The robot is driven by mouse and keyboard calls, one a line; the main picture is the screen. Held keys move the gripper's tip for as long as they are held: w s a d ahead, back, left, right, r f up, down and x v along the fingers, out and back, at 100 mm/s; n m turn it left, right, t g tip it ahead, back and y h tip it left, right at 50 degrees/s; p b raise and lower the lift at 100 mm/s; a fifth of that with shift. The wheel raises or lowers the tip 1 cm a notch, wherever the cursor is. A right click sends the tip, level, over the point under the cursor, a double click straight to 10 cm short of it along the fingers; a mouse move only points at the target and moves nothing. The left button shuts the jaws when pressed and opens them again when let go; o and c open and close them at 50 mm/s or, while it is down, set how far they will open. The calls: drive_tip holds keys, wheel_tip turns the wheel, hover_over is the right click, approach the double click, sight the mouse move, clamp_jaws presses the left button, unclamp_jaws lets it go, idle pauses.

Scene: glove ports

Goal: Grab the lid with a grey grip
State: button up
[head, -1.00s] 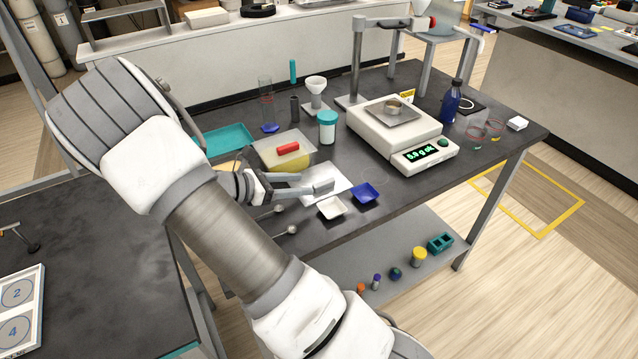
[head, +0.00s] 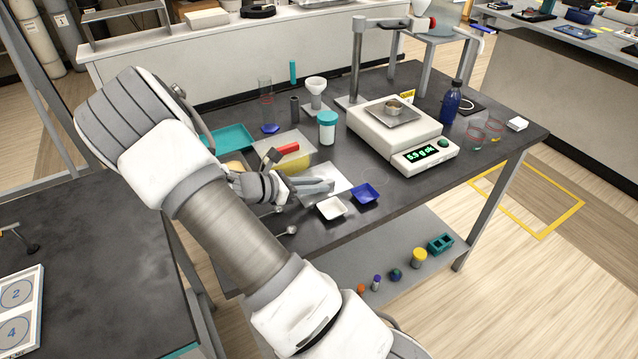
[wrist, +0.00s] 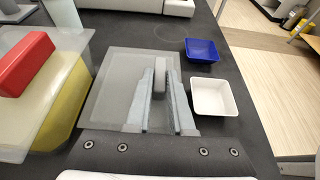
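The lid with a grey grip (wrist: 160,75) is a pale, translucent square plate (wrist: 108,90) lying on the dark table, its upright grey grip near the middle. The lid also shows in the head view (head: 335,173). My gripper (wrist: 160,80) is over the lid, with one finger on each side of the grip. The fingers look open, with a narrow gap around the grip; contact is not clear. In the head view my gripper (head: 305,188) partly hides the lid.
Left of the lid, another translucent lid with a red grip (wrist: 25,65) covers a yellow container (wrist: 65,110). A blue dish (wrist: 202,50) and a white dish (wrist: 212,97) sit close on the right. A scale (head: 395,128) stands behind.

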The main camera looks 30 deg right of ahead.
clamp_jaws()
drive_tip(key=shift+r, duration=0.1)
